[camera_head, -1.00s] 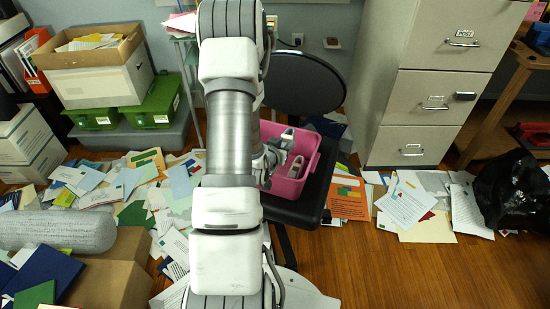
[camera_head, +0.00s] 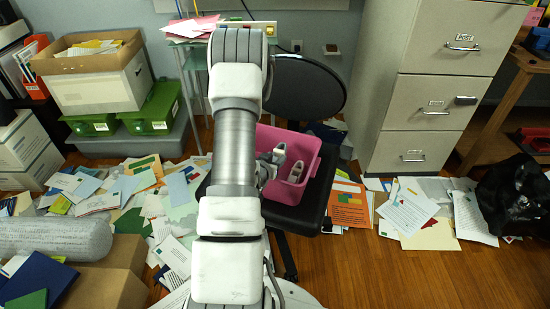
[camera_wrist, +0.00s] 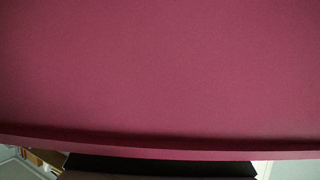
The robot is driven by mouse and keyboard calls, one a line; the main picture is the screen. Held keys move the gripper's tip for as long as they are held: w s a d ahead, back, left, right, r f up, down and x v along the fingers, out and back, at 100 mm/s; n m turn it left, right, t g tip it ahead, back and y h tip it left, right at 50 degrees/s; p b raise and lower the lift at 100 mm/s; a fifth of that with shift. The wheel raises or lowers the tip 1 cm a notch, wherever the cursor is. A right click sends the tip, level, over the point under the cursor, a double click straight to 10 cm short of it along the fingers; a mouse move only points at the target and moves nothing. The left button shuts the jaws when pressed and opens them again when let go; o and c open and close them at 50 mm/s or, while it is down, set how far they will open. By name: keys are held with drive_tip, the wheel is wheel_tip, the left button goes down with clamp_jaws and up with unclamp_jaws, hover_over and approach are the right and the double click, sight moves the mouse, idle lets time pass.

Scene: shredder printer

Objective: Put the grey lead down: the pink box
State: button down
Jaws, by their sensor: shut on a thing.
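The pink box (camera_head: 301,143) is an open bin on a black chair seat, right of my arm in the head view. My gripper (camera_head: 287,161) is over or inside the box opening; its two light fingertips show against the pink. I cannot tell its exact height. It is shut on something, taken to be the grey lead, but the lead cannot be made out. My arm hides the box's left part. In the wrist view a pink wall of the box (camera_wrist: 160,70) fills most of the picture, very close.
The black chair (camera_head: 310,215) carries the box, with its round back (camera_head: 305,88) behind. A grey filing cabinet (camera_head: 430,95) stands to the right. Papers (camera_head: 405,208) litter the floor. A black bag (camera_head: 515,195) lies far right. Bare wooden floor is free at the front right.

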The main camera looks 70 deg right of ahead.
drive_tip(key=shift+f, duration=0.4)
drive_tip(key=shift+c, duration=1.6)
unclamp_jaws()
drive_tip(key=shift+a+f, duration=0.1)
drive_tip(key=shift+f, duration=0.05)
drive_tip(key=shift+s, duration=0.1)
drive_tip(key=shift+r, duration=0.2)
drive_tip(key=r+p+v, duration=0.1)
drive_tip(key=p+v, duration=0.2)
drive_tip(key=v, duration=0.9)
drive_tip(key=shift+r, duration=0.1)
